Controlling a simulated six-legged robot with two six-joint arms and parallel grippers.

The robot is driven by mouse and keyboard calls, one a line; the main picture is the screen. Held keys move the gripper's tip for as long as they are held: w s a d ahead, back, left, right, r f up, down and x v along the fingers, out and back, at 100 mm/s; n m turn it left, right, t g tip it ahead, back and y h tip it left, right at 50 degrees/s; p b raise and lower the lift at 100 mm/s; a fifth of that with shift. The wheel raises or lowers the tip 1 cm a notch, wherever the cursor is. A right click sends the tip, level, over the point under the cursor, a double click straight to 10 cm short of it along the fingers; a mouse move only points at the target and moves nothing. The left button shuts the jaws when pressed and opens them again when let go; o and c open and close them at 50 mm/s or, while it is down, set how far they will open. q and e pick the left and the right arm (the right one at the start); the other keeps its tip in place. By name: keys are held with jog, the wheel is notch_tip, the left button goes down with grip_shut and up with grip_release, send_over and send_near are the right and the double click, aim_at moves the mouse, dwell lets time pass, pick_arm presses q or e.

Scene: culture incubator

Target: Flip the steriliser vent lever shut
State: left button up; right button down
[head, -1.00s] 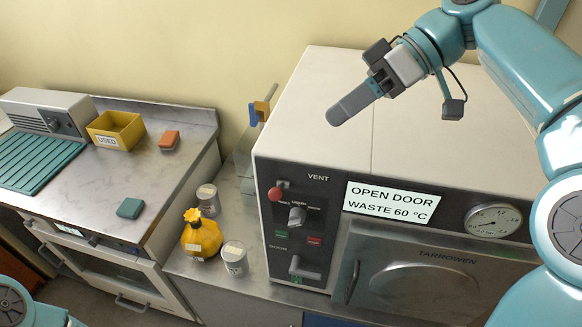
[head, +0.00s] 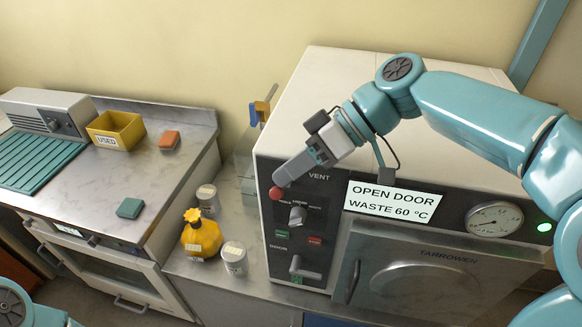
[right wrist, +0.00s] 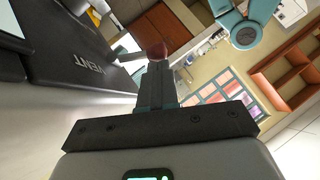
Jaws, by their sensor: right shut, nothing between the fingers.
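The steriliser (head: 400,235) is a white cabinet with a dark front panel. Its vent lever ends in a red ball (head: 276,193) below the "VENT" lettering, at the panel's upper left. My right gripper (head: 281,179) is shut and empty, with its fingertips at the red ball, seemingly touching it or just above it. In the right wrist view, the red ball (right wrist: 158,50) shows just beyond the fingertips, with a grey shaft running left from it to the panel. Contact is not certain. My left gripper is out of view.
Below the lever are a grey knob (head: 297,214), green and red buttons and a door handle (head: 304,270). A yellow bottle (head: 201,236) and grey tins (head: 234,259) stand left of the steriliser. A green lamp (head: 544,227) shows beside the gauge (head: 495,219).

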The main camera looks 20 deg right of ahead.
aim_at(283, 193)
jog(key=s+f+n+t+h+b, duration=0.1)
jog(key=b, duration=0.3)
jog(key=s+a+f+n+t+h+b, duration=0.1)
jog(key=t+b, duration=0.1)
jog(key=b, duration=0.2)
jog(key=a+f+n+t+h+b, duration=0.1)
jog(key=t+h+b, duration=0.1)
jog(key=b, duration=0.2)
jog(key=shift+s+f+n, duration=0.15)
jog(key=shift+s+n, duration=0.15)
jog(key=shift+s, duration=0.1)
jog(key=shift+d, duration=0.1)
jog(key=shift+w+d+r, duration=0.3)
jog(key=shift+w+d, duration=0.05)
jog(key=shift+w, duration=0.25)
